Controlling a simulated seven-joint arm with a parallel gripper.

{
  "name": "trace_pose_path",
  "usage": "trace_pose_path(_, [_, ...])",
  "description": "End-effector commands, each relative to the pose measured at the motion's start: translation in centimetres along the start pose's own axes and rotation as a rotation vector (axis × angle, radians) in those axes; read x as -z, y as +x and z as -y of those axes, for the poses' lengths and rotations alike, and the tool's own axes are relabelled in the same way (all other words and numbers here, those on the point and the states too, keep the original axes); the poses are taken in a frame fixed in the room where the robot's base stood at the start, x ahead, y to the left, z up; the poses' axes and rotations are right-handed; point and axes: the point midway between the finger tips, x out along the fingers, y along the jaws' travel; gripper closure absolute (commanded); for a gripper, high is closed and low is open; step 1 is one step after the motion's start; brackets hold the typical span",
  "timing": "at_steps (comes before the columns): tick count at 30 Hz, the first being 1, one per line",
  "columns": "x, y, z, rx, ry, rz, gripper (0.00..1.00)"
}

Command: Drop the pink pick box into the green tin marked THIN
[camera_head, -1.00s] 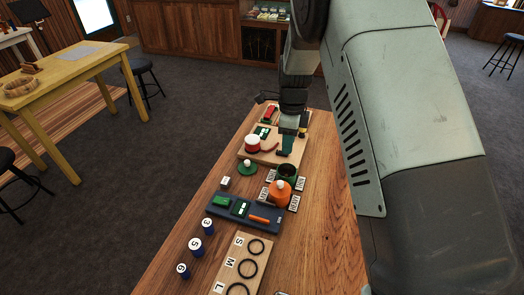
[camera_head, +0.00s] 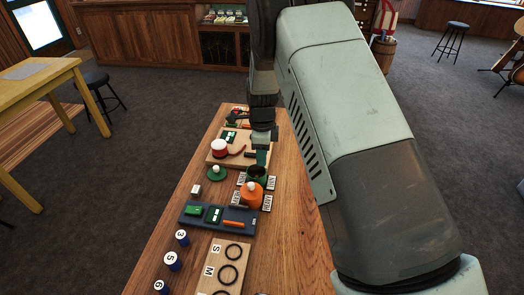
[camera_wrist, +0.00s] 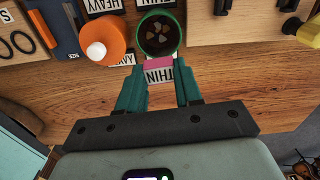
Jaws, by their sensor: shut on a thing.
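My gripper (camera_wrist: 158,78) is shut on the pink pick box (camera_wrist: 158,64), which shows as a small pink face between the fingertips. The open green tin (camera_wrist: 160,33) is just beyond the box in the wrist view, with several pale shapes on its dark floor. The box appears beside the tin's near rim, not over its mouth; its height above the table is hard to tell. A THIN label (camera_wrist: 160,76) shows between the fingers. In the head view my gripper (camera_head: 262,155) is just behind the green tin (camera_head: 257,174), and the box cannot be made out.
An orange tin (camera_head: 250,196) with a white knob stands close to the green tin, with label cards around both. A green lid (camera_head: 217,173) lies to the left. A blue tray (camera_head: 190,220) is nearer, a wooden board (camera_head: 218,160) behind. Bare table lies to the right.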

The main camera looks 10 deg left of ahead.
Motion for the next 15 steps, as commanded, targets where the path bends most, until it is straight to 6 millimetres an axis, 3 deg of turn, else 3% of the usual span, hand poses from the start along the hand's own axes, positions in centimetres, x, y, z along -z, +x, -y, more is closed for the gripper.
trace_pose_path(2, [0.0, -0.02, 0.01, 0.0, 0.0, 0.0, 0.93])
trace_pose_path(3, [0.0, -0.02, 0.01, 0.0, 0.0, 0.0, 0.62])
trace_pose_path(8, [-0.01, -0.03, 0.01, 0.0, 0.0, 0.0, 0.38])
trace_pose_path(15, [0.0, -0.04, 0.01, 0.0, 0.0, 0.0, 0.36])
